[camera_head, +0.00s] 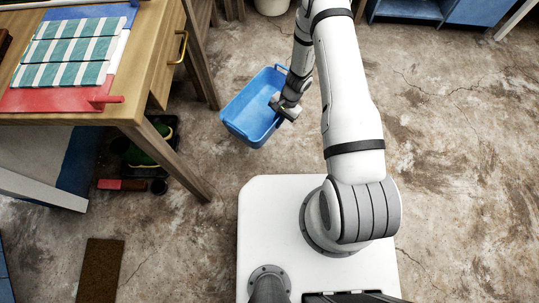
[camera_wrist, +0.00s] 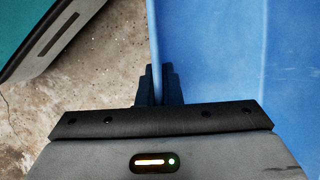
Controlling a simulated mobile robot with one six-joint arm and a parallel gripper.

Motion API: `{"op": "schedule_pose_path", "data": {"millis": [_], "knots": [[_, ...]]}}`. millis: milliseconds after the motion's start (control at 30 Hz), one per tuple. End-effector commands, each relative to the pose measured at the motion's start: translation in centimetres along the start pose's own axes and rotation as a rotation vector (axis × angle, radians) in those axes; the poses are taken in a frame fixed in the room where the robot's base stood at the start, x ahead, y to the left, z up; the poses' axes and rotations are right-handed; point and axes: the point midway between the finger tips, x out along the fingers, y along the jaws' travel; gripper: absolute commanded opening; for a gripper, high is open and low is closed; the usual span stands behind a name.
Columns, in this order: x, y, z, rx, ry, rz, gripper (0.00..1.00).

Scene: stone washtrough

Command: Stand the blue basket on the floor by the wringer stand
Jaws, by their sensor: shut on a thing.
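The blue basket (camera_head: 243,118), an open rectangular tub, is in the middle of the head view, right of the wooden table. My gripper (camera_head: 281,105) is at its right side. In the wrist view my gripper (camera_wrist: 158,88) is shut on the basket's thin upright wall (camera_wrist: 153,40), with the basket's inside (camera_wrist: 240,60) to the right. Its underside is hidden, so I cannot tell whether it touches the floor. I cannot surely pick out the wringer stand.
A wooden table (camera_head: 153,45) at the left bears a striped cloth (camera_head: 70,50) and a red board (camera_head: 50,100). Dark trays with green things (camera_head: 140,155) lie beneath it. A blue cabinet (camera_head: 470,12) is at the back right. The stone floor (camera_head: 455,150) at the right is clear.

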Motion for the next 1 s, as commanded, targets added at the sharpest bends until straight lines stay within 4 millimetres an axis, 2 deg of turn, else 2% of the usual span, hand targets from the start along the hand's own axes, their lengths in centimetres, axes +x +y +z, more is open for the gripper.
{"op": "schedule_pose_path", "data": {"millis": [33, 100, 200, 300, 400, 567, 667, 833, 1000], "knots": [[3.9, 0.9, -1.1, 0.024, -0.001, -0.006, 0.0], [6.9, 1.8, -1.7, 0.054, 0.002, -0.018, 0.0], [10.5, 3.0, -2.4, 0.09, 0.007, -0.033, 0.0], [13.2, 4.0, -2.9, 0.117, 0.011, -0.047, 0.0], [14.9, 4.7, -3.2, 0.134, 0.014, -0.055, 0.0], [16.2, 5.2, -3.4, 0.146, 0.016, -0.061, 0.0], [17.4, 5.4, -3.9, 0.147, 0.017, -0.062, 0.0], [20.5, 5.8, -5.1, 0.147, 0.015, -0.061, 0.0], [22.1, 5.9, -5.8, 0.146, 0.016, -0.061, 0.0]]}}
